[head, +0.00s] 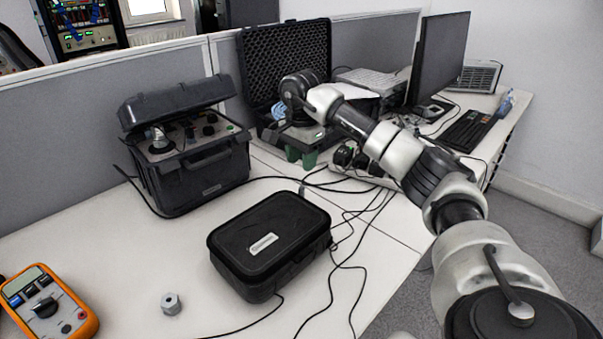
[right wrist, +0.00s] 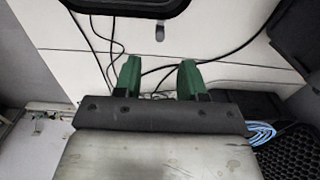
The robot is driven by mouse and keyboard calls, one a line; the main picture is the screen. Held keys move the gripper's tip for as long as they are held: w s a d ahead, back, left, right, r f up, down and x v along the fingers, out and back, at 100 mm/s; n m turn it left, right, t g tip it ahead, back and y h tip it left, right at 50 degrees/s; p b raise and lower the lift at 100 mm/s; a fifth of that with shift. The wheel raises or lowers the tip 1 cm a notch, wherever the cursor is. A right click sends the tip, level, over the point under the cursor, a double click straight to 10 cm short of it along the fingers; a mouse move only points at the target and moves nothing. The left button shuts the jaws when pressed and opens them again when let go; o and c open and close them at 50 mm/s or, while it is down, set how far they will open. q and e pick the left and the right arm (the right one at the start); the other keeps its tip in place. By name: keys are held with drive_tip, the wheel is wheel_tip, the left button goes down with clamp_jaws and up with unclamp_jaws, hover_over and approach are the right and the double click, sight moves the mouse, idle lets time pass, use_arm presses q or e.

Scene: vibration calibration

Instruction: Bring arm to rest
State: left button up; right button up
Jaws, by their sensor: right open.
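My right arm reaches in from the lower right of the head view, over the desk, toward the open foam-lined case. My right gripper (head: 301,157) points down at the desk's far part, with its green fingers apart. In the right wrist view the two green fingers of the gripper (right wrist: 158,78) are spread with nothing between them; cables and bare desk show beyond. My left gripper is in neither view.
A closed black case (head: 262,240), a calibrator box (head: 190,150), a small metal cylinder (head: 171,303) and an orange multimeter (head: 48,304) are on the white desk. The open foam-lined case (head: 290,55) is behind my gripper. A monitor (head: 440,57) stands right. Black cables cross the desk.

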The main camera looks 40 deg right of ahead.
drive_tip(key=shift+r, duration=0.8)
